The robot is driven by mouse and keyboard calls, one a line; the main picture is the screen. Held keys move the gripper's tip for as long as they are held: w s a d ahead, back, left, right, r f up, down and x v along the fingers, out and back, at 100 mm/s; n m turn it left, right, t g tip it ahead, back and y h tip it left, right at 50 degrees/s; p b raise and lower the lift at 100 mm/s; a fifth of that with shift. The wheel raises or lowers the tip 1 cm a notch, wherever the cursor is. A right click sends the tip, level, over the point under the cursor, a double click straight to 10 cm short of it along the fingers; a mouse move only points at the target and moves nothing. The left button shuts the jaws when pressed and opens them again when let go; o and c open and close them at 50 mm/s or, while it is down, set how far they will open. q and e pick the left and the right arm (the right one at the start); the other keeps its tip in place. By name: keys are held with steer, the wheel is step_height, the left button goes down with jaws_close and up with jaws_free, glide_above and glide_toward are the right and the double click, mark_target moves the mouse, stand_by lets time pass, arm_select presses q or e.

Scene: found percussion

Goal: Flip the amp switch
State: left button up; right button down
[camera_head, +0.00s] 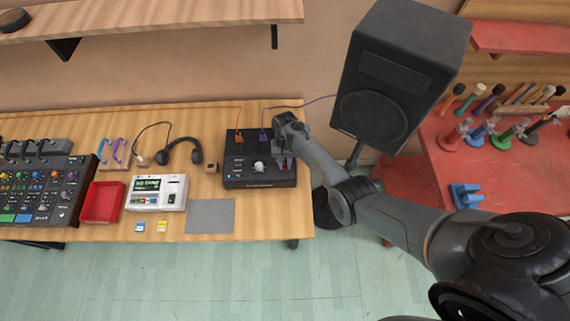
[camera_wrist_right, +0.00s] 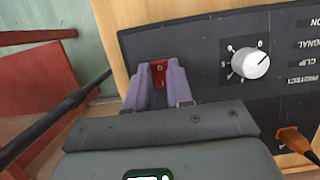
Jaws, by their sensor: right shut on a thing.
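The black amp (camera_head: 246,177) sits at the right end of the wooden table, with a white knob (camera_head: 260,167) on its top panel. The amp also fills the upper right of the right wrist view (camera_wrist_right: 200,60). The red amp switch (camera_wrist_right: 158,72) shows between the purple fingertips of my right gripper (camera_wrist_right: 160,85), beside the amp's edge. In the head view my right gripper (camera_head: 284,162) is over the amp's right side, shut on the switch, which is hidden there. My left gripper is in neither view.
A large black speaker (camera_head: 405,65) stands right of the table, close to my right arm. Orange (camera_wrist_right: 298,140) and purple cables plug into the amp. A grey mat (camera_head: 211,216), headphones (camera_head: 183,152), white sampler (camera_head: 157,193) and red tray (camera_head: 101,202) lie to the left.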

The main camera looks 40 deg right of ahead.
steer(key=shift+f, duration=0.1)
steer(key=c, duration=1)
jaws_free()
steer(key=shift+w+d+r, duration=0.1)
steer(key=shift+w+r, duration=0.05)
steer(key=shift+r, duration=0.55)
steer(key=v, duration=0.9)
steer(key=shift+r, duration=0.25)
steer(key=shift+p, duration=0.3)
